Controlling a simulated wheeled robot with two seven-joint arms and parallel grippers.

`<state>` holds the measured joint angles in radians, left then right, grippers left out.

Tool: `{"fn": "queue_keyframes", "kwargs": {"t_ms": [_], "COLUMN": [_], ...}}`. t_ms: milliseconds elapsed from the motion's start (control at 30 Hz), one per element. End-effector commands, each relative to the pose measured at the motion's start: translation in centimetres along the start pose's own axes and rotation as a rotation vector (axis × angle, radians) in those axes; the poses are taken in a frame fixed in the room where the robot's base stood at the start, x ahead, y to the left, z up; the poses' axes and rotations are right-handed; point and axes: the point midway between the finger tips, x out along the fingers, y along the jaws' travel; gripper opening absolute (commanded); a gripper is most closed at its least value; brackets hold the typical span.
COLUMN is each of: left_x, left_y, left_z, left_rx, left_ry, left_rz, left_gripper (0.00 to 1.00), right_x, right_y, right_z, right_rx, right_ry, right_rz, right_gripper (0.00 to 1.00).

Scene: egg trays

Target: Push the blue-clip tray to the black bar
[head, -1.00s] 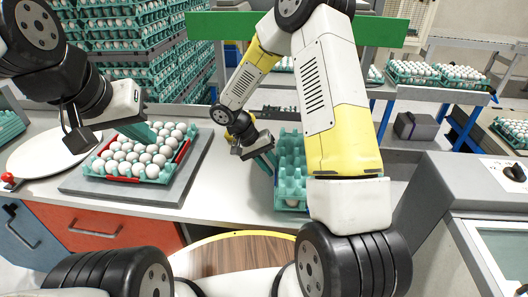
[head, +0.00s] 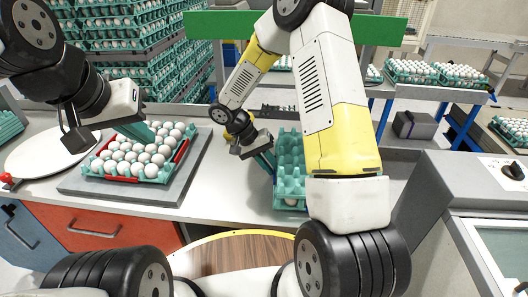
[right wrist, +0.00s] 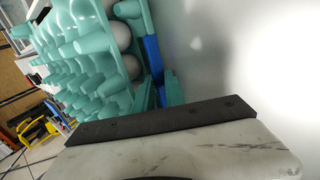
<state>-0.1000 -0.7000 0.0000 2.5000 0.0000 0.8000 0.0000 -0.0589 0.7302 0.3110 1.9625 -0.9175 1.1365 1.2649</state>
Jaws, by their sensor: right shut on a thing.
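The blue-clip tray (head: 290,160), teal, stands on the white table right of centre. My right forearm hides its right part. In the right wrist view its teal cups (right wrist: 85,75), white eggs and a blue clip (right wrist: 153,60) show. My right gripper (head: 266,161) is at its left edge, its teal fingers shut on that side. A low dark strip (head: 278,108) lies behind the tray; I cannot tell whether it is the black bar.
A red-clip tray (head: 165,176) of eggs sits on a grey mat (head: 190,172) at the left. A white round plate (head: 50,155) lies further left. Stacked egg trays (head: 130,50) stand behind. The table between the mat and the blue-clip tray is clear.

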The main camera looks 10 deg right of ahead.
Motion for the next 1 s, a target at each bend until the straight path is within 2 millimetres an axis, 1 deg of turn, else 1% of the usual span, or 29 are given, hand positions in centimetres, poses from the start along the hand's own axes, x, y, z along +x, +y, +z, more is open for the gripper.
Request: {"fn": "queue_keyframes", "kwargs": {"t_ms": [33, 567, 600, 667, 700, 1000], "left_x": [0.00, 0.00, 0.00, 0.00, 0.00, 0.00], "left_y": [0.00, 0.00, 0.00, 0.00, 0.00, 0.00], "left_z": [0.00, 0.00, 0.00, 0.00, 0.00, 0.00], "left_rx": [0.000, 0.000, 0.000, 0.000, 0.000, 0.000], "left_ry": [0.000, 0.000, 0.000, 0.000, 0.000, 0.000], "left_rz": [0.000, 0.000, 0.000, 0.000, 0.000, 0.000], "left_gripper": [0.00, 0.00, 0.00, 0.00, 0.00, 0.00], "right_x": [-0.06, -0.08, -0.08, -0.08, -0.07, -0.14], "right_y": [-0.25, -0.33, -0.33, -0.31, -0.27, -0.12], "right_z": [0.03, 0.04, 0.04, 0.03, 0.03, 0.00], "right_rx": [-0.001, -0.001, -0.002, -0.001, -0.001, 0.000], "right_ry": [0.001, 0.001, 0.001, 0.002, 0.001, 0.001], "right_rz": [-0.006, -0.007, -0.008, -0.007, -0.006, -0.003], "right_gripper": [0.00, 0.00, 0.20, 0.32, 0.40, 0.40]}}
